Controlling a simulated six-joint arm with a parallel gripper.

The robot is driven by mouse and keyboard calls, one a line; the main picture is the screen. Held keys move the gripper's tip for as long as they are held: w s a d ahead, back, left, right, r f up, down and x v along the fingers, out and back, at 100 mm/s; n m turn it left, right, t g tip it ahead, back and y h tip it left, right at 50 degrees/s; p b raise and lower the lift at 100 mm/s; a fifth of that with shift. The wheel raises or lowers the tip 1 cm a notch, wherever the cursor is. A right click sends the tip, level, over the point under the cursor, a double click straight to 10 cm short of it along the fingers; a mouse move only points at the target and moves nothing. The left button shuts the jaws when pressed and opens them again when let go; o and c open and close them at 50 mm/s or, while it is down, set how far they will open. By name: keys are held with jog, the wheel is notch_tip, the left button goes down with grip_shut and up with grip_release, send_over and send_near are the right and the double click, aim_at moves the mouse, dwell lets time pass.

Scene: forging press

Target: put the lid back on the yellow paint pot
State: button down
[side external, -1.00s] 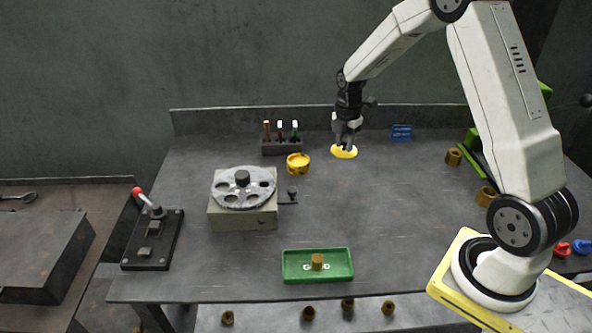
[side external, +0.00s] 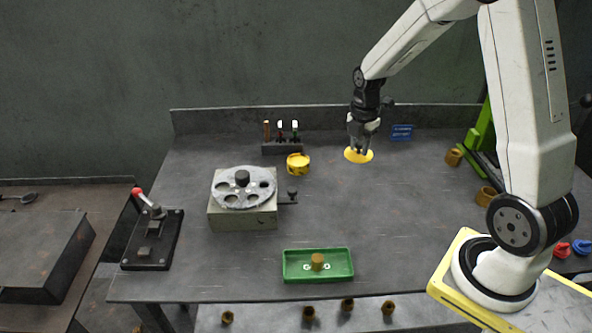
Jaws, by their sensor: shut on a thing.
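The yellow lid (side external: 357,156) is a flat round disc to the right of the pot. My gripper (side external: 361,147) points down and is shut on the lid's middle. The lid is apart from the pot, with a stretch of bench between them. I cannot tell how high the lid is above the bench. The fingertips are small in this view.
A dark rack (side external: 282,147) of brushes stands behind the pot. A blue sign (side external: 402,132) is behind my gripper to the right. A grey block with a round indexed plate (side external: 243,188) is in front left. A green tray (side external: 318,265) lies at the front. The middle bench is clear.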

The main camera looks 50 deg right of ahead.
jog(key=shift+w, duration=0.15)
jog(key=shift+w, duration=0.65)
jog(key=w+a+f, duration=0.2)
jog(key=w, duration=1.4)
jog(key=shift+w+a+f, duration=0.15)
jog(key=shift+w+f, duration=0.1)
jog(key=shift+w, duration=0.1)
jog(key=shift+f, duration=0.1)
jog(key=shift+f, duration=3.05)
jog(key=shift+f, duration=0.2)
grip_release()
